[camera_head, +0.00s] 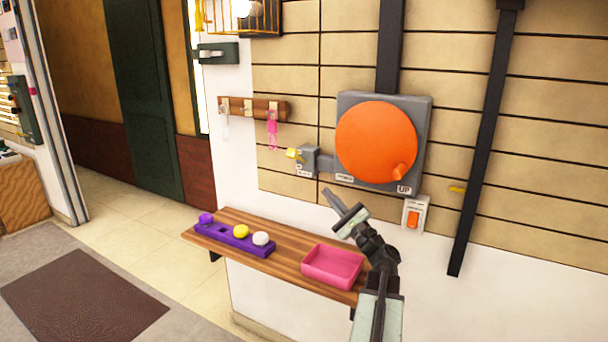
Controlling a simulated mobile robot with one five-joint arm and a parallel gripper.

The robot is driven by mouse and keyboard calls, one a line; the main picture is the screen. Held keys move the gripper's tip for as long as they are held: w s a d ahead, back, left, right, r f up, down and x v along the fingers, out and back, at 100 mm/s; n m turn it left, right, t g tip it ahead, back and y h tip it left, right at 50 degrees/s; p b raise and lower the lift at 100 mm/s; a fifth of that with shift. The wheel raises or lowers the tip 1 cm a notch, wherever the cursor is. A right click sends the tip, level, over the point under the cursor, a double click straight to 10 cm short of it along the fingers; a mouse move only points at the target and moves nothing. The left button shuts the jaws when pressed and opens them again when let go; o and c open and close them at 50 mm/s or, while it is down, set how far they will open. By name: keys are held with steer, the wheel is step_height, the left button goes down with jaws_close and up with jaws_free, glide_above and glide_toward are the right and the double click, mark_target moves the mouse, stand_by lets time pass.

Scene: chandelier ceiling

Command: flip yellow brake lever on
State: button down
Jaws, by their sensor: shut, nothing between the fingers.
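A small yellow lever (294,153) sticks out to the left of a grey box (309,160) on the wall. The box is joined to a larger grey housing (416,128) with a big orange disc (372,142) on it. I take the yellow lever to be the brake lever; the label near it is too small to read. My gripper (328,193) is shut and empty.
A wooden shelf (282,258) below holds a purple strip (229,240) with coloured knobs and a pink tray (333,266). An orange switch (413,217) is right of my arm. A peg rail (252,109) hangs at left. A dark sloping bar (487,140) runs down the wall.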

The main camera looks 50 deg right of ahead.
mark_target(298, 158)
steer(key=p+x, duration=0.6)
steer(key=x, duration=0.8)
steer(key=shift+r+p, duration=0.2)
steer(key=shift+p, duration=0.1)
steer(key=shift+s+d, duration=0.1)
